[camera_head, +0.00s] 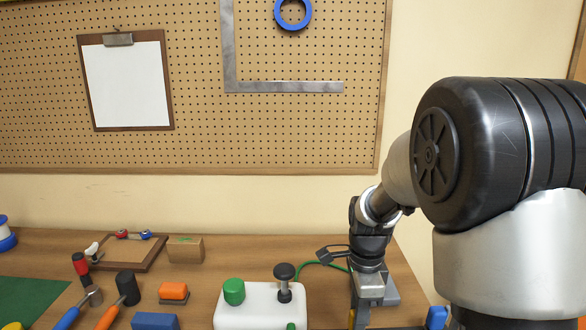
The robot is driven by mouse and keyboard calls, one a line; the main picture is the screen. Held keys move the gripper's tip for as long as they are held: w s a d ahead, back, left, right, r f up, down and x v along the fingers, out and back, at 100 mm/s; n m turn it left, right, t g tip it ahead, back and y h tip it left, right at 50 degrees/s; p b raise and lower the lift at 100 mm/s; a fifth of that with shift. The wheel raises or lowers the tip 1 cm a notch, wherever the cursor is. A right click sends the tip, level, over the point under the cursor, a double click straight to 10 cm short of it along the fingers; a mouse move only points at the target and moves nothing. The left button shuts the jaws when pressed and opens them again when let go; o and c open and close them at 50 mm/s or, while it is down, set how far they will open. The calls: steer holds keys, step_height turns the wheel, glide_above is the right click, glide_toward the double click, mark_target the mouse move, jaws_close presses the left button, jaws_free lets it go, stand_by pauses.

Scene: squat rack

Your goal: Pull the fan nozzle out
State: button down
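My arm comes in from the right, and my gripper (366,302) points down at the right part of the workbench. Its fingertips are low in the picture and partly cut off or hidden, so I cannot tell whether it is open or shut. I cannot make out a fan nozzle for certain in this view.
A white block (262,306) with a green cap (234,291) and a black knob (285,275) stands left of my gripper. A green cable (311,264) runs behind it. Hammers, an orange block (173,291), a blue block (155,321) and a wooden frame (128,252) lie further left.

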steer(key=shift+r+p, duration=0.55)
steer(key=shift+r, duration=0.15)
steer(key=shift+r+p, duration=3.7)
steer(key=shift+r, duration=0.9)
